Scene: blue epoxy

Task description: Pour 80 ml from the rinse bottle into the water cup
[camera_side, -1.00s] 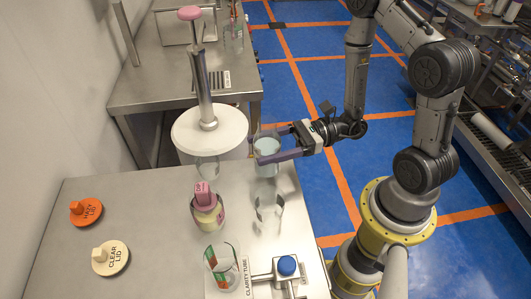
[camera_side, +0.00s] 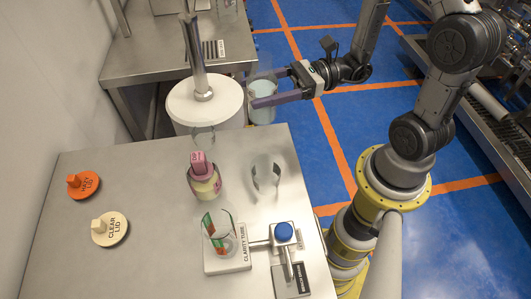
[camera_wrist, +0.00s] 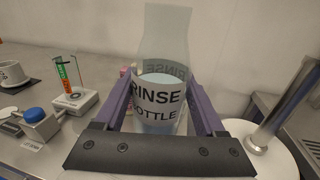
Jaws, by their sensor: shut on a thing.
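My gripper (camera_side: 266,92) is shut on the rinse bottle (camera_side: 263,108), a clear vessel holding pale bluish liquid. It is held in the air beyond the table's far right corner, beside a white round-topped drum. In the wrist view the rinse bottle (camera_wrist: 158,112) stands between the purple fingers (camera_wrist: 160,100), looks about upright, and shows its label; the liquid fills its lower part. An empty-looking clear glass vessel (camera_side: 265,176) stands on the steel table, toward the camera from my gripper; no label shows, so I cannot tell if it is the water cup.
The clarity tube (camera_side: 219,236) with coloured strips stands beside a blue-knobbed valve (camera_side: 284,233). The orange hazy lid (camera_side: 83,185) and cream clear lid (camera_side: 110,228) lie left. The white drum (camera_side: 190,108) carries a metal column.

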